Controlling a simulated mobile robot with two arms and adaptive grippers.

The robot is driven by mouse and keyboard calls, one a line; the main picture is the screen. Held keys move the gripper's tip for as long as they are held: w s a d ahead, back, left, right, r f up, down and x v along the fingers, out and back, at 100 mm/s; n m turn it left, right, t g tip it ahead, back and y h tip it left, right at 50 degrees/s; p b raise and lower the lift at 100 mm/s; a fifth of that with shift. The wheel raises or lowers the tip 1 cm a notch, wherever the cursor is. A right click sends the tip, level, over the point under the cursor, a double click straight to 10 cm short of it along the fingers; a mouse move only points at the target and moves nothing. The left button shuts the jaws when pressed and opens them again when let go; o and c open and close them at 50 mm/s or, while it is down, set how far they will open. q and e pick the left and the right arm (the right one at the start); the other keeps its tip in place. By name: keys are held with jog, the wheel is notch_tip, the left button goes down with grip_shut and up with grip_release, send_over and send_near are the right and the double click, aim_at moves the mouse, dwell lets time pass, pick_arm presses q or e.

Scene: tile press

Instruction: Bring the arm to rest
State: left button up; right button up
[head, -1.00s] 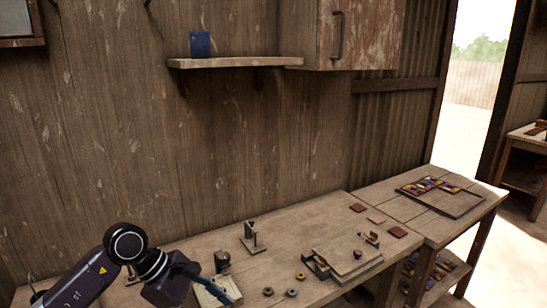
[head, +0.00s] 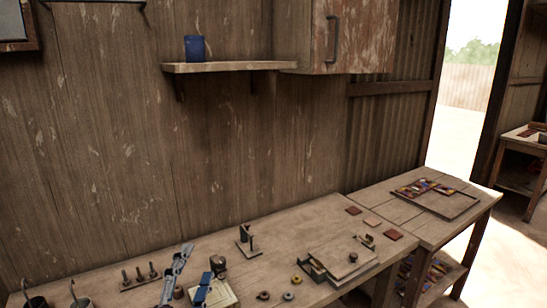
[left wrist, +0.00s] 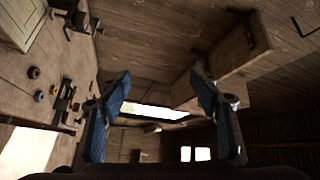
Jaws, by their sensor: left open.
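My left gripper (head: 189,277) shows at the bottom of the head view, in front of the workbench (head: 310,232). Only its two fingers show, spread apart with nothing between them. In the left wrist view the open left gripper (left wrist: 160,112) has its blue-padded fingers on either side, with an empty gap. That view shows the bench tilted at the left and the shed wall and roof beyond. The rest of my left arm is out of the head view. My right gripper is not in view.
On the bench are a press-like fixture (head: 340,258), a small stand (head: 249,240), several rings, and a pegged rack (head: 139,279). A side table (head: 415,219) holds a tray.

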pick_arm(q)
jog(key=s+a+f+n+g+y, duration=0.25)
jog(key=s+f+n+g, duration=0.3)
jog(key=f, duration=0.45)
jog(key=s+a+f+n+g+y, duration=0.1)
jog(key=s+a+f+n+g, duration=0.3)
jog(key=s+f, duration=0.45)
jog(key=s+d+f+n+g+h, duration=0.1)
jog(key=s+f+n+g, duration=0.15)
jog(key=s+f, duration=0.4)
jog(key=s+d+f+n+g+h, duration=0.15)
jog(key=s+f+g, duration=0.25)
jog(key=s, duration=0.6)
notch_tip(320, 180, down, 27)
jog(key=s+g+y, duration=0.1)
jog(key=s, duration=0.1)
jog(key=s+a+f+g, duration=0.1)
jog(key=s+a+f, duration=0.2)
jog(key=s+f, duration=1.2)
jog(key=shift+s+f+g, duration=0.25)
jog(key=shift+s+g, duration=0.05)
jog(key=shift+s, duration=0.25)
jog(key=shift+m, duration=0.25)
